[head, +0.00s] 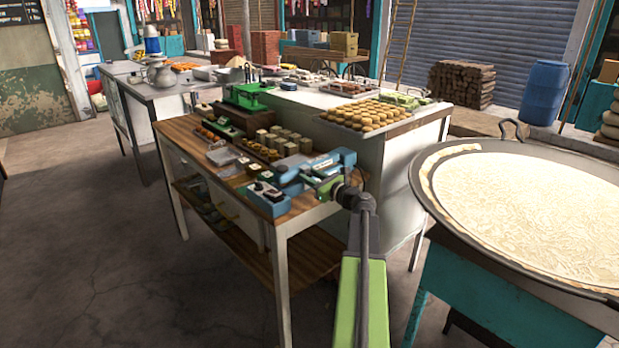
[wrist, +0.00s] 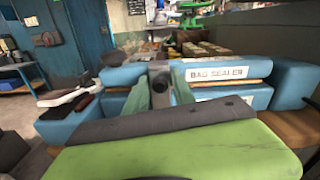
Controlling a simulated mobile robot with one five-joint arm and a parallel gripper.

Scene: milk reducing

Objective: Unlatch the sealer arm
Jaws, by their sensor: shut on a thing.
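The blue bag sealer (head: 294,181) lies on the wooden table. In the wrist view its upper sealer arm (wrist: 255,73), labelled "BAG SEALER", lies across above the blue lower body (wrist: 262,98), with a tan strip between them. My gripper (wrist: 158,88) is at the front middle of the sealer; it also shows in the head view (head: 328,187). Its green fingers are shut on a grey upright latch piece (wrist: 159,84) with a dark round spot. My gripper's own body hides the lower front of the sealer. Whether the latch is still engaged cannot be told.
The wooden table (head: 205,156) also holds trays of small packs and blocks (head: 284,143) behind the sealer, and a green scale (head: 247,96). A large round pan (head: 530,190) stands close on the right. Open floor (head: 90,240) lies left.

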